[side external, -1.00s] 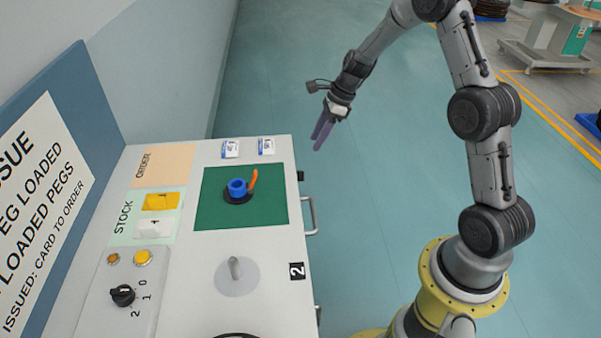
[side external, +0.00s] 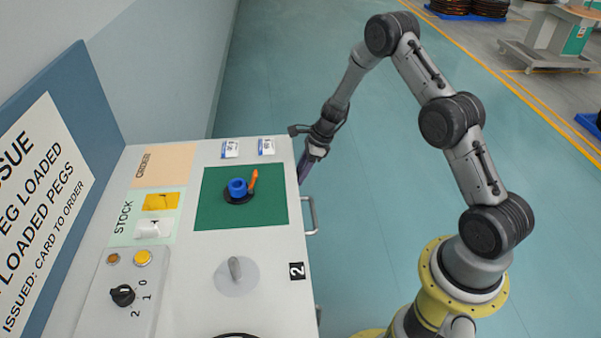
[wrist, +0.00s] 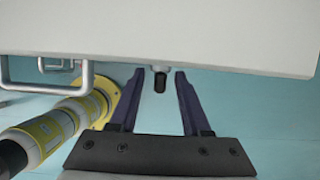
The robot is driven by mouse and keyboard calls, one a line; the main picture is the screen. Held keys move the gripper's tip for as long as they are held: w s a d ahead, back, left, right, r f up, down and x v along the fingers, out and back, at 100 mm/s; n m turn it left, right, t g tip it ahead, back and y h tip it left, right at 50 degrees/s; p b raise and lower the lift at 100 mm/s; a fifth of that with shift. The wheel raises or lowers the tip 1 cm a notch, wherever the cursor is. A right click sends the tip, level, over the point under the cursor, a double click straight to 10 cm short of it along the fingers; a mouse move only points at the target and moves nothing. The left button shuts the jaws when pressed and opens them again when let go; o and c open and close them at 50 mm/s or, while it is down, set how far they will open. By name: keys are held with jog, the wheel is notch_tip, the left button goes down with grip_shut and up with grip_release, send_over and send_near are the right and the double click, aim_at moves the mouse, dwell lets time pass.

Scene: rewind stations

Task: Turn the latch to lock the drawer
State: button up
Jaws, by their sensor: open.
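The latch (wrist: 159,82) shows in the wrist view as a small dark knob on a grey mount, at the edge of the white bench. My gripper (wrist: 154,73) is open, with one dark finger on each side of the latch. I cannot tell whether either finger touches it. In the side view my gripper (side external: 304,168) is at the bench's right edge and hides the latch. The drawer handle (side external: 313,216), a grey bar, sticks out from the same edge; a metal handle (wrist: 45,88) shows at the left of the wrist view.
The white bench (side external: 270,300) carries a green mat (side external: 215,212) with a blue ring (side external: 237,188) and an orange piece (side external: 253,181). A grey peg on a disc (side external: 235,270) and a switch panel (side external: 125,295) stand nearer.

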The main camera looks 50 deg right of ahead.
jog(key=shift+f, duration=0.1)
jog(key=shift+c, duration=0.3)
grip_shut()
jog(key=shift+w+a, duration=0.1)
jog(key=shift+a+t+h, duration=0.1)
jog(key=shift+t+h, duration=0.3)
jog(key=shift+t, duration=0.1)
jog(key=shift+w+a+r+n+t+h, duration=0.15)
jog(key=shift+r+n+t+h, duration=0.15)
jog(key=shift+t+h, duration=0.8)
jog(key=shift+f, duration=0.1)
